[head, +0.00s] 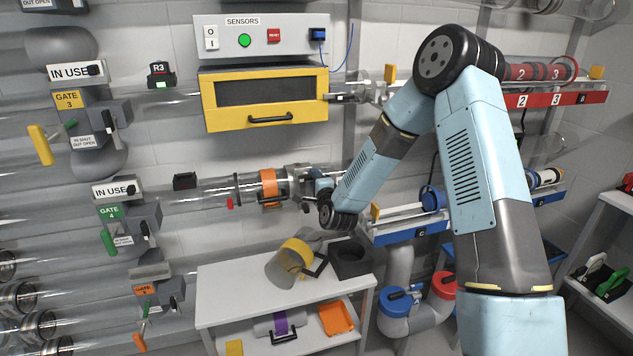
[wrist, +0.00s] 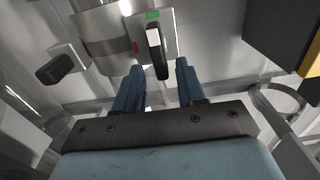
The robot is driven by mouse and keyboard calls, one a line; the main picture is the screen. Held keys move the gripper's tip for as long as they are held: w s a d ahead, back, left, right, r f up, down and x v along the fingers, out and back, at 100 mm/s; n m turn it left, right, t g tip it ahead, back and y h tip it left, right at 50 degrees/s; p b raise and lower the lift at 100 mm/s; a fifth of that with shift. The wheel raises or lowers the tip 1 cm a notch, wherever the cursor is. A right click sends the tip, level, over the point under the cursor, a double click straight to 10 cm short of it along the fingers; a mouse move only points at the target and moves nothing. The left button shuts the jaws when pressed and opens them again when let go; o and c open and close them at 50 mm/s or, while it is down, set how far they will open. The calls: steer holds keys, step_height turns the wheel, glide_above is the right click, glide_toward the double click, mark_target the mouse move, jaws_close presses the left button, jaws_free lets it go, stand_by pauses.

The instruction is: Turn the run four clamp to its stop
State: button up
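The run four tube (head: 222,188) runs across from gate four (head: 112,212), with an orange band (head: 269,186) near its right end. The metal clamp (head: 298,172) sits at that end, partly hidden by my gripper (head: 318,184). In the wrist view, a metal collar (wrist: 105,48) has a plate with a black lever (wrist: 157,48) and green and red marks. My gripper (wrist: 160,68) is open, its blue fingers spread to either side of the lever's lower end. I cannot tell whether either finger touches it.
The yellow-framed box (head: 265,98) with its handle is above the clamp. Below is a white bench (head: 225,285) bearing a yellow-banded carrier (head: 290,262) and a dark block (head: 350,258). A blue rack (head: 400,236) lies right of my gripper, behind my arm.

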steer(key=v, duration=1.3)
steer(key=shift+s, duration=0.35)
steer(key=shift+d, duration=0.1)
steer(key=s+d+r+n+g+h, duration=0.25)
steer(key=s+d+r+n, duration=0.2)
steer(key=r, duration=0.25)
steer(key=s+d+r+n+g+h, duration=0.1)
steer(key=s+d+r+n+g, duration=0.2)
steer(key=d+r+n+g, duration=0.25)
steer(key=s+d+r+n+g, duration=0.1)
steer(key=s+d+r, duration=0.3)
steer(key=s, duration=0.8)
steer(key=s+d+r+n+g+h, duration=0.1)
steer(key=s+r, duration=0.5)
steer(key=s, duration=0.6)
steer(key=d+n+g, duration=0.1)
steer(key=d+n, duration=0.1)
steer(key=d, duration=0.1)
steer(key=shift+s+n+g, duration=0.15)
steer(key=shift+n+g, duration=0.15)
steer(key=shift+n, duration=0.1)
